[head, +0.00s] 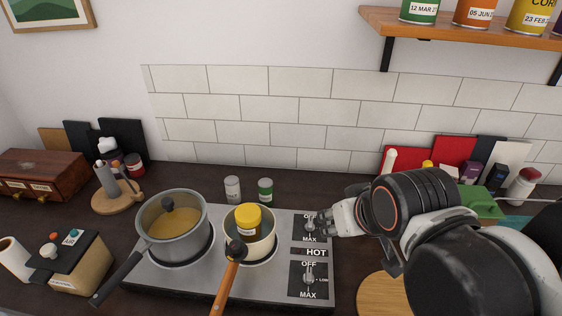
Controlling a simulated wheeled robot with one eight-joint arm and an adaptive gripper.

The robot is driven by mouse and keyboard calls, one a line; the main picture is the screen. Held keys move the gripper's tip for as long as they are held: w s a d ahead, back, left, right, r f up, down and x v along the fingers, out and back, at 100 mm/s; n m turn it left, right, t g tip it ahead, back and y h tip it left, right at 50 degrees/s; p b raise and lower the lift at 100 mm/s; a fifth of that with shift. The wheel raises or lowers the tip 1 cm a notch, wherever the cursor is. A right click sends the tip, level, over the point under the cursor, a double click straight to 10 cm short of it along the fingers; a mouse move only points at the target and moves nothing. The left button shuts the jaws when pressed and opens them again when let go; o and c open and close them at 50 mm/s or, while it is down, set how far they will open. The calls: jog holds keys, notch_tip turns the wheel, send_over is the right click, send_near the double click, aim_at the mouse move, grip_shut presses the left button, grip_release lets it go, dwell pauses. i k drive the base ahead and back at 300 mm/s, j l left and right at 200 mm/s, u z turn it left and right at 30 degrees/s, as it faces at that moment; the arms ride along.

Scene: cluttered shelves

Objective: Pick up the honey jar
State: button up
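No jar has a readable honey label. A small jar with a yellow lid (247,218) is the likeliest honey jar; it sits in or just behind the opening of a small pan on the right burner, partly hidden lower down. My gripper (328,224) reaches in from the right, over the stove's right side by the upper knob, to the right of the jar and apart from it. Its fingers are small and overlap the knob area, so I cannot tell whether they are open. No held object shows.
The small pan's orange handle (226,288) points forward. Two small shakers (265,190) stand behind the stove. A round wooden board (380,292) lies at right. A shelf (460,28) with cans hangs upper right.

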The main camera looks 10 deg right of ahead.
aim_at(248, 216)
jog(key=k+j+z, duration=0.55)
jog(key=k+j, duration=0.1)
jog(key=k, duration=0.1)
